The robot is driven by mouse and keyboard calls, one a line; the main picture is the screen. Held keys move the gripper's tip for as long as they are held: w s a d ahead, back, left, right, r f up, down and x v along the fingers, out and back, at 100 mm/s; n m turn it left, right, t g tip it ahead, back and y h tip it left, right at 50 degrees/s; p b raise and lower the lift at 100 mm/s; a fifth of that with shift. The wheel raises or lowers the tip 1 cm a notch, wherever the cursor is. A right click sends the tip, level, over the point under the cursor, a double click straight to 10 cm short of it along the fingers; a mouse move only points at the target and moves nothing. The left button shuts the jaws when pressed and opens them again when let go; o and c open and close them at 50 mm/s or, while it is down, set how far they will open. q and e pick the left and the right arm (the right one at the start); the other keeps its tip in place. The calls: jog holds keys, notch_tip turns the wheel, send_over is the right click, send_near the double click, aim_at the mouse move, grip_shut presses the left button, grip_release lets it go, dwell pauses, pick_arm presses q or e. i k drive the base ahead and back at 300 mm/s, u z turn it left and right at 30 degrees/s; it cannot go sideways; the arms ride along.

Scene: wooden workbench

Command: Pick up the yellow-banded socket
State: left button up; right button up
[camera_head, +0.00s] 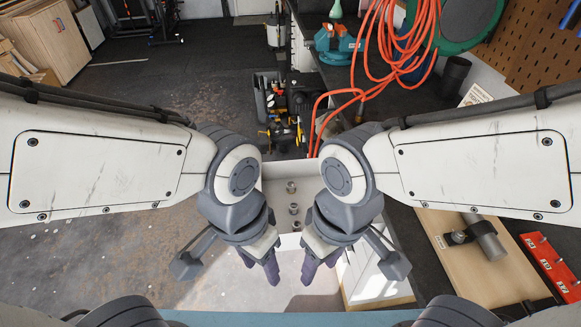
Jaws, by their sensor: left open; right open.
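Several small metallic sockets stand in a loose line on a pale grey surface (272,198) between my two arms. The far socket (291,187), the middle socket (293,208) and the near socket (296,225) are too small for me to make out a yellow band on any of them. My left gripper (262,267) is open, pointing down, nearer to me and left of the sockets. My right gripper (319,267) is open, pointing down, nearer to me and right of them. Both look empty and apart from the sockets.
At right, a wooden board (500,275) bears a grey cylindrical tool (487,240), beside a red rack (558,265). An orange hose (400,45) hangs over the dark bench at the back, near a teal vise (338,45). A tool-filled bin (268,95) stands beyond the sockets.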

aim_at(290, 184)
jog(key=i, duration=0.2)
jog(key=k, duration=0.65)
jog(key=u, duration=0.6)
jog(key=i, duration=1.2)
jog(key=z, duration=0.65)
jog(key=i, duration=0.35)
jog(key=z, duration=0.3)
